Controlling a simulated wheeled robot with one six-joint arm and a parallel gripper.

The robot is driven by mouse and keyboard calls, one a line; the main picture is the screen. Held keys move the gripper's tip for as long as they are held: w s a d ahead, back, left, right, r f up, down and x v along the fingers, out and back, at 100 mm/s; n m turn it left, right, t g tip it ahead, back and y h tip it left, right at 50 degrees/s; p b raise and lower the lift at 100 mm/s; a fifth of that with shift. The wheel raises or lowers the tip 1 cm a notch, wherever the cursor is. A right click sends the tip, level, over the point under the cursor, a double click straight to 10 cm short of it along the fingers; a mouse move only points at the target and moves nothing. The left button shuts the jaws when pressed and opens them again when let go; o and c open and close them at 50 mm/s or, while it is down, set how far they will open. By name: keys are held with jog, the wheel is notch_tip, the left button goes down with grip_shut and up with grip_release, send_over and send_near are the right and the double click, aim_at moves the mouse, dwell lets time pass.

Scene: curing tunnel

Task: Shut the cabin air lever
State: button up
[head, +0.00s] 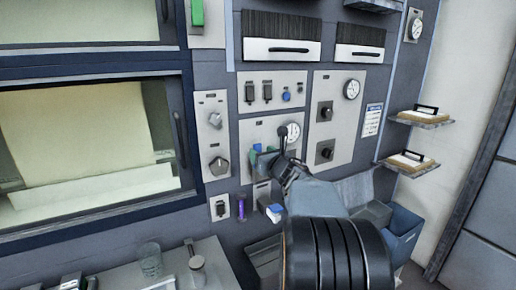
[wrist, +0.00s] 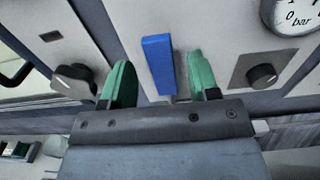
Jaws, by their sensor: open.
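A blue lever handle (wrist: 157,58) stands out from a pale panel in the wrist view; no label on it is readable. My gripper (wrist: 158,78) is open, with one green finger on each side of the blue handle. Gaps show between the handle and both fingers, and the gripper does not clamp it. The lower end of the lever is hidden behind the gripper body. In the head view, my gripper (head: 264,158) is at the panel below the round gauge, and my arm hides much of that spot.
A bar gauge (wrist: 291,14) and a dark knob (wrist: 262,76) sit right of the lever. A grey knob (head: 219,166) is on the left panel. Shelves (head: 407,163) jut out at right. A counter with a glass (head: 150,262) lies below the window.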

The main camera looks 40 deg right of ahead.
aim_at(258, 151)
jog(key=shift+w+d+p, duration=0.15)
jog(key=shift+w+p, duration=0.05)
jog(key=shift+w, duration=0.7)
jog(key=shift+w+d+p, duration=0.1)
jog(key=shift+w+p, duration=0.05)
jog(key=shift+w, duration=0.7)
grip_shut()
